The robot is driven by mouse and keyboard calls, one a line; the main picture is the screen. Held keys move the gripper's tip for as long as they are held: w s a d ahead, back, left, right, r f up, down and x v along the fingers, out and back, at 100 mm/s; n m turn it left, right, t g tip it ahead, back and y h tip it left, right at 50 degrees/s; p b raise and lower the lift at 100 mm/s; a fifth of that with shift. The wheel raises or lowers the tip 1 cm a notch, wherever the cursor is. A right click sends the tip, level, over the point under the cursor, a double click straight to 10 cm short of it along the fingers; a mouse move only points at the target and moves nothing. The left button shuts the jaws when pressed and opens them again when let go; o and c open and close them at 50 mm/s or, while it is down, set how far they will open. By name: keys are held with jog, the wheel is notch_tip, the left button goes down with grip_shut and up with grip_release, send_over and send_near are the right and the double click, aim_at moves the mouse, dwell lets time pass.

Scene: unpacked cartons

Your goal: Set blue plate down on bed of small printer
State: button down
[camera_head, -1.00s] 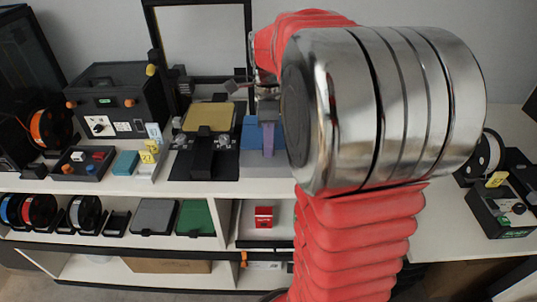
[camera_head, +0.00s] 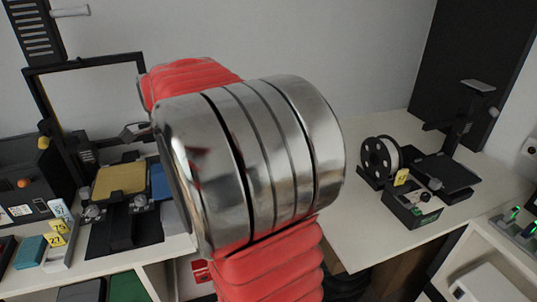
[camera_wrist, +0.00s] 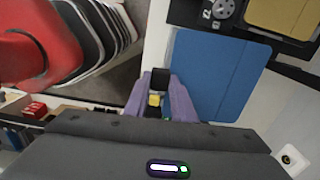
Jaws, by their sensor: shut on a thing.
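The blue plate (camera_wrist: 222,78) lies flat-looking beside and beyond my gripper (camera_wrist: 161,88) in the wrist view. My purple fingers are shut on it at its near left side, around a small black piece; the exact contact is hard to see. In the head view a part of the blue plate (camera_head: 160,183) shows left of my arm, which hides the gripper. The small printer (camera_head: 465,140) stands on the right-hand table, with a dark, bare-looking bed (camera_head: 447,172).
A filament spool (camera_head: 381,160) and a control box (camera_head: 412,205) with a yellow tag stand left of and before the small printer. The larger printer with a gold plate (camera_head: 120,181) is at left. Bare white tabletop (camera_head: 360,235) lies between.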

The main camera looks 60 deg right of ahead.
jog(key=w+a+n, duration=2)
jog(key=a+n, duration=0.1)
jog(key=shift+w+f, duration=0.2)
jog(key=shift+d, duration=0.1)
